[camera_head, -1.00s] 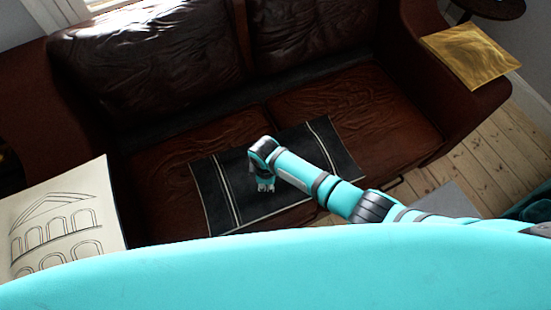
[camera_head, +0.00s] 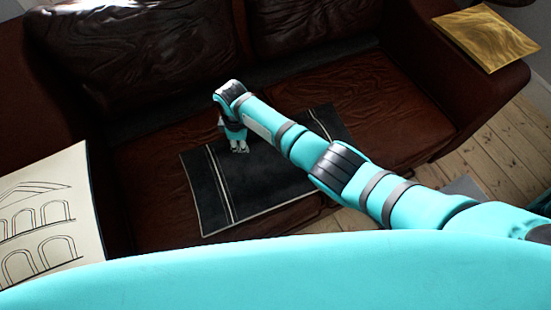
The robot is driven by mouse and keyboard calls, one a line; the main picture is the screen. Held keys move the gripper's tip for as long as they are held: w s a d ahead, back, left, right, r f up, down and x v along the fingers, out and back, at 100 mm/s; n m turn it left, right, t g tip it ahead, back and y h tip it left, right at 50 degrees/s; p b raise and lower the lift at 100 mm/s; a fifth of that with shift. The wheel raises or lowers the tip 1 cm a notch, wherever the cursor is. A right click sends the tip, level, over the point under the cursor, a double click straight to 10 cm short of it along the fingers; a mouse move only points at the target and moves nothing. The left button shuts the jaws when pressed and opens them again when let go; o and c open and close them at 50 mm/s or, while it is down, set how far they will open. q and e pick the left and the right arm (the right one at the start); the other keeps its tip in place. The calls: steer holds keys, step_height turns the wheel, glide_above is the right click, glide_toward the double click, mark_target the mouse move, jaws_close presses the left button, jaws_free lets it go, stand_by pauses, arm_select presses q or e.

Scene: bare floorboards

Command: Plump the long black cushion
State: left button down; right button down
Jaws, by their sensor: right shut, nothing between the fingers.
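The long black cushion (camera_head: 265,178) lies flat on the seat of the brown leather sofa, with pale stripes near its left end and its right end. My right arm reaches in from the right across it and hides part of its middle and right side. My right gripper (camera_head: 239,150) points down over the cushion's back edge, left of its middle. Its fingers are shut and empty. I cannot tell whether the fingertips touch the cushion. My left gripper is not in view.
The brown sofa (camera_head: 160,135) has two back cushions behind the seat. A gold cushion (camera_head: 487,37) lies on its right arm. A cushion with drawn arches (camera_head: 45,195) is at the left. Floorboards (camera_head: 500,140) show at the right.

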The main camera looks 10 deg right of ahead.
mark_target(243, 156)
steer(key=shift+f, duration=0.1)
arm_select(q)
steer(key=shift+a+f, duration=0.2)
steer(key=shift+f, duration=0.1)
arm_select(e)
steer(key=shift+a, duration=0.1)
